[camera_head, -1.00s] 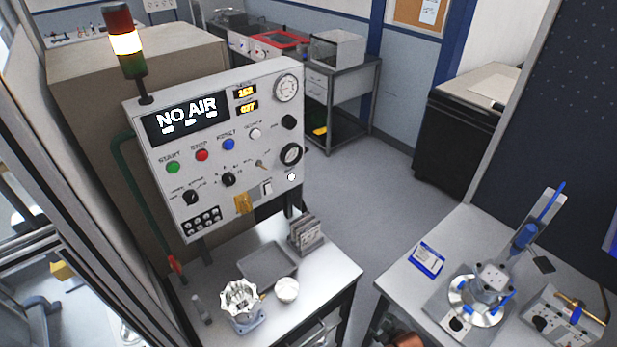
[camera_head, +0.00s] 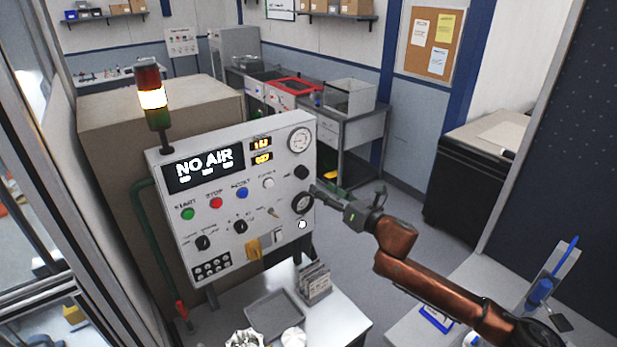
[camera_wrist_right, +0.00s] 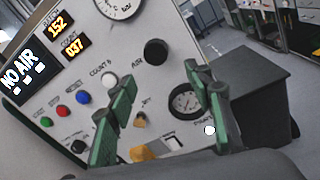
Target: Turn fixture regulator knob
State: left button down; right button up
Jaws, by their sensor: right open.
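The control panel (camera_head: 225,225) has a black round knob (camera_head: 301,172) at its right edge, between a large gauge and a small one. In the right wrist view the same knob (camera_wrist_right: 156,52) shows beside a label that seems to read AIR. My right gripper (camera_head: 322,192) is at the panel's right edge, just below and right of that knob. In the right wrist view its green fingers (camera_wrist_right: 157,78) are spread and empty, and the knob shows just beyond their tips. I cannot tell how much gap is left. My left gripper is not in view.
The small gauge (camera_wrist_right: 185,102) shows between the fingers. Coloured buttons and other knobs, including a selector (camera_head: 240,226), sit further left. The display (camera_head: 205,168) reads NO AIR. A grey tray (camera_head: 275,312) and a plate rack (camera_head: 314,283) stand on the table below.

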aim_at(305, 174)
jog(key=shift+n, duration=0.3)
jog(key=x, duration=0.3)
jog(key=r+p+x, duration=0.1)
jog(key=x, duration=0.2)
jog(key=shift+w+a+r+p, duration=0.1)
jog(key=shift+a+r+p, duration=0.1)
jog(key=shift+p, duration=0.1)
jog(key=shift+x, duration=0.8)
jog(key=shift+c, duration=0.2)
jog(key=c, duration=1.1)
